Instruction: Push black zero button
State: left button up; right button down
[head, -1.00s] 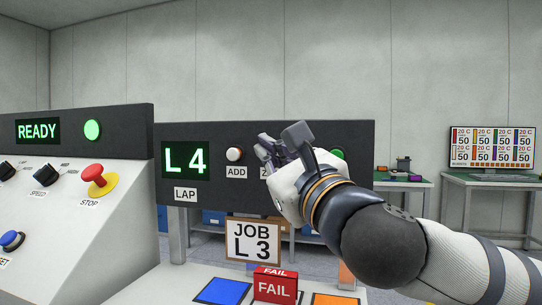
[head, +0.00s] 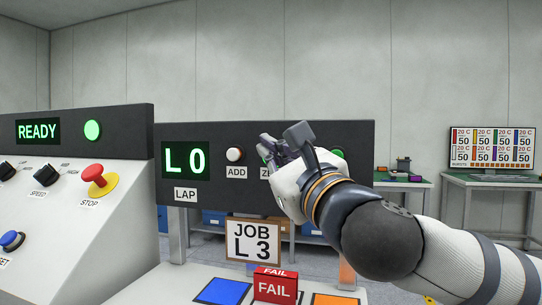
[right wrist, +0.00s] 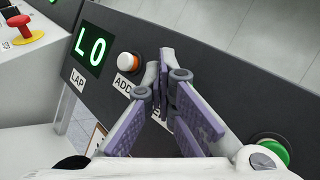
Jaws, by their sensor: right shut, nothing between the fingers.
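The dark panel (head: 215,140) carries a lit display (head: 185,158) reading "L 0", with a LAP label below it. A white button (head: 236,154) sits above the ADD label; it also shows in the right wrist view (right wrist: 129,62). My right gripper (head: 268,150) is shut and empty, its fingertips at the panel just right of the ADD button. It covers the black zero button and most of its label, of which only the first letters show. In the right wrist view the fingertips (right wrist: 166,68) are close to the panel; contact cannot be told. My left gripper is not in view.
A green button (head: 338,153) is on the panel to the right, partly behind my gripper. A console (head: 70,215) with a red STOP button (head: 94,174) stands at left. A "JOB L 3" card (head: 253,240) and a red FAIL block (head: 274,288) are below the panel.

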jog(key=shift+s+a, duration=0.3)
jog(key=shift+s, duration=0.65)
jog(key=s, duration=0.1)
jog(key=s+a, duration=0.1)
jog(key=s, duration=0.1)
jog(key=s+p, duration=0.1)
jog(key=shift+s+a, duration=0.3)
jog(key=shift+s, duration=0.1)
jog(key=shift+f, duration=0.1)
